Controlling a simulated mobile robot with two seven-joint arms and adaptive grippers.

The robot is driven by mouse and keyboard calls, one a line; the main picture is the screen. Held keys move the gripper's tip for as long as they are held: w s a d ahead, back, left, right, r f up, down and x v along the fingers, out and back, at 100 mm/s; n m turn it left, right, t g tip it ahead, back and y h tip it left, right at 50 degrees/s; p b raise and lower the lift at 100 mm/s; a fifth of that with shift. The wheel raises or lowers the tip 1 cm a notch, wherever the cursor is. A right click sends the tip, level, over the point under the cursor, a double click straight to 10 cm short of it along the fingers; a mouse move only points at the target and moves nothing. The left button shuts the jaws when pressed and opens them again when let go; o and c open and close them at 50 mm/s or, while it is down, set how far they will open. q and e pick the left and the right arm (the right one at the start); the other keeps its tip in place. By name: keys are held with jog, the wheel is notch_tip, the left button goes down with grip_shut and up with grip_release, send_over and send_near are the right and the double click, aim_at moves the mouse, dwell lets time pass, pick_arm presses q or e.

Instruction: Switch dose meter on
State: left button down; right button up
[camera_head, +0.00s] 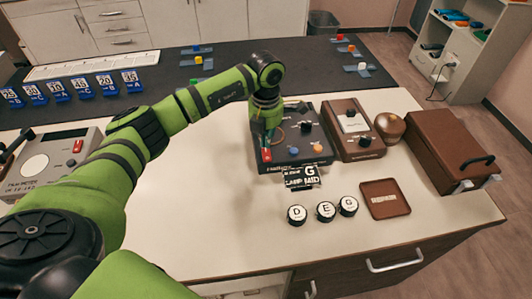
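A grey box-shaped meter (58,168) stands at the left of the white counter, with a round pale dial, a red switch (77,146) and small lettering that I cannot read with certainty. My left arm passes in front of part of it. My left gripper (266,135) points down over the left side of a dark control box (311,157) in the middle of the counter. A red part (266,155) shows just below the gripper; I cannot tell whether they touch. The fingers are too small and covered to read. My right gripper is not in view.
A brown device (345,143), a round brown knob-like object (390,127) and a brown case (450,150) stand to the right. Lettered round pieces (326,211) and a brown tray (385,199) lie in front. The counter's front left is clear.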

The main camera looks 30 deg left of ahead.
aim_at(266, 150)
pick_arm(q)
jog(key=shift+s+f+b, duration=0.1)
jog(key=shift+f+b, duration=0.75)
jog(key=shift+f, duration=0.25)
dwell(0.4)
jog(key=shift+r, duration=0.15)
jog(key=shift+r+p, duration=0.6)
jog(key=shift+p, duration=0.05)
jog(key=shift+r+p, duration=1.7)
jog(key=shift+r, duration=1.1)
